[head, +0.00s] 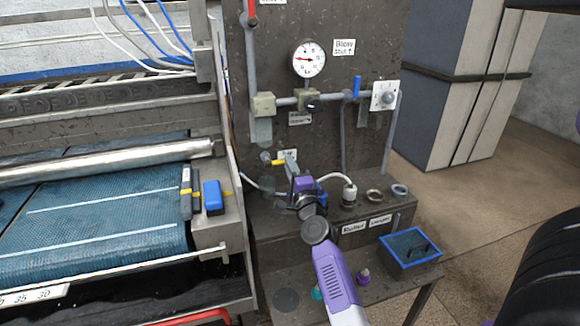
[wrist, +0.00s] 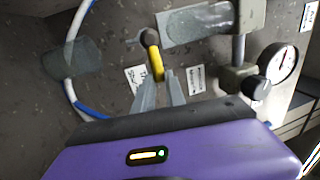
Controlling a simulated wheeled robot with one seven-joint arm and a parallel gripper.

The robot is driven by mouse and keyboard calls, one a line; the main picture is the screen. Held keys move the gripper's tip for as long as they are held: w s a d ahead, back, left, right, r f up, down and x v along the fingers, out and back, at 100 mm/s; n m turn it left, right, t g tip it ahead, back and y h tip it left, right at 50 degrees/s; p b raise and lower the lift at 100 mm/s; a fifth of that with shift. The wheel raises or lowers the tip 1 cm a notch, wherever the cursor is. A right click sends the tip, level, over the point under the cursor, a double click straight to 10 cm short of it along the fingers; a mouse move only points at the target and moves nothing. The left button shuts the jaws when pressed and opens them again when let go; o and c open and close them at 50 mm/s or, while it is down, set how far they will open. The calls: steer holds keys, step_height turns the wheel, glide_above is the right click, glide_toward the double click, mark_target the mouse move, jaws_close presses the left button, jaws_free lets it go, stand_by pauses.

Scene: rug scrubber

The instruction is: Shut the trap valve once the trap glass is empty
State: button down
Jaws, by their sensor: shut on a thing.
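The trap glass (head: 262,131) is a grey translucent cylinder under a beige block on the panel. It also shows in the wrist view (wrist: 200,22); it looks evenly grey, with no clear liquid line, so I cannot tell its level. Below it is the trap valve with a yellow lever (head: 278,162), which lies roughly level, pointing right in the head view. In the wrist view my gripper (wrist: 161,85) has its grey fingers closed around the free end of the yellow lever (wrist: 154,62). My gripper (head: 291,165) and purple wrist partly hide the area beneath.
A second translucent cup (wrist: 70,60) sits below the valve, near a blue-and-white hose. A gauge (head: 309,60), black knob (head: 313,104) and blue lever (head: 357,86) are above right. A blue-rimmed tray (head: 410,249) stands at right. The roller machine (head: 100,215) is at left.

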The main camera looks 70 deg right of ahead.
steer(key=shift+f, duration=0.15)
steer(key=c, duration=1.4)
jaws_free()
steer(key=shift+p+v, duration=0.9)
steer(key=shift+v, duration=3.05)
steer(key=v, duration=0.9)
